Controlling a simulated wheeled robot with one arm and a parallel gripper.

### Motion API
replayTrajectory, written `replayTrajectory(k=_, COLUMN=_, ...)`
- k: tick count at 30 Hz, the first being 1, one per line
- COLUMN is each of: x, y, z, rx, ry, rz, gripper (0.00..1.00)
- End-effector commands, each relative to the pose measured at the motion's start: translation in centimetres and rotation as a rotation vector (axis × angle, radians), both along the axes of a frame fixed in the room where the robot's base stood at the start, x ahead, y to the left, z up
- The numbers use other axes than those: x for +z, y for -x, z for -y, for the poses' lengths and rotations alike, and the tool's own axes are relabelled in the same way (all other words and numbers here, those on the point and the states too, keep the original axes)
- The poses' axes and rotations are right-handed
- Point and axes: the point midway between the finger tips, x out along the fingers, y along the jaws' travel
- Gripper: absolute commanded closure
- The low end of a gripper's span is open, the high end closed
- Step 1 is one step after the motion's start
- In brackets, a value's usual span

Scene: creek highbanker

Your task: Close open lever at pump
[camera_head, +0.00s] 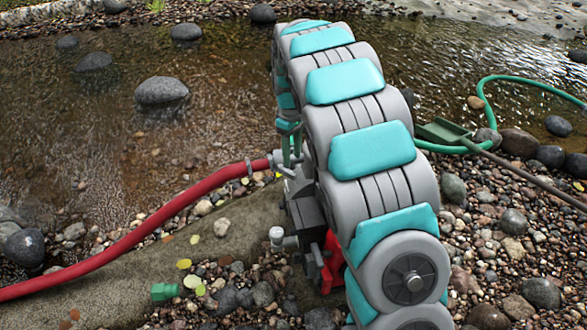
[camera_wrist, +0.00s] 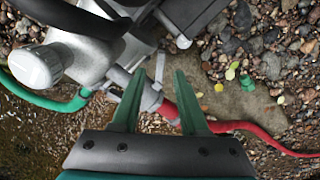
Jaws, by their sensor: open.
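The pump (camera_head: 308,215) stands on the bank, partly hidden behind my arm; its grey body (camera_wrist: 95,45) fills the upper left of the wrist view. A red hose (camera_head: 140,232) joins a grey fitting (camera_wrist: 150,98) on it. A thin pale grey piece, apparently the lever (camera_wrist: 161,62), shows just beyond my fingertips at this fitting. My gripper (camera_wrist: 160,76) has two green fingers spread apart with nothing held between them. I cannot tell whether the fingers touch the lever.
A white cap (camera_head: 276,236) sticks out of the pump. A green hose (camera_head: 520,80) curves at the right, near a green shovel-like tool (camera_head: 443,130). A small green fitting (camera_head: 164,292) lies on the ground. Creek water (camera_head: 220,90) lies behind; pebbles surround the pump.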

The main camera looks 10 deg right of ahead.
Motion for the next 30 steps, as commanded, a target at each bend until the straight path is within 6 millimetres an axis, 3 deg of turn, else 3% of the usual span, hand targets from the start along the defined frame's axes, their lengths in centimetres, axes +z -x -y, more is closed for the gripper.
replayTrajectory(k=10, x=-5.3, y=0.1, z=0.1, rx=-0.003, ry=-0.001, rz=-0.006, gripper=0.56)
replayTrajectory(k=20, x=-6.1, y=0.1, z=0.0, rx=-0.003, ry=-0.001, rz=-0.002, gripper=0.56)
replayTrajectory(k=30, x=-6.1, y=0.1, z=0.0, rx=-0.002, ry=0.0, rz=-0.003, gripper=0.92)
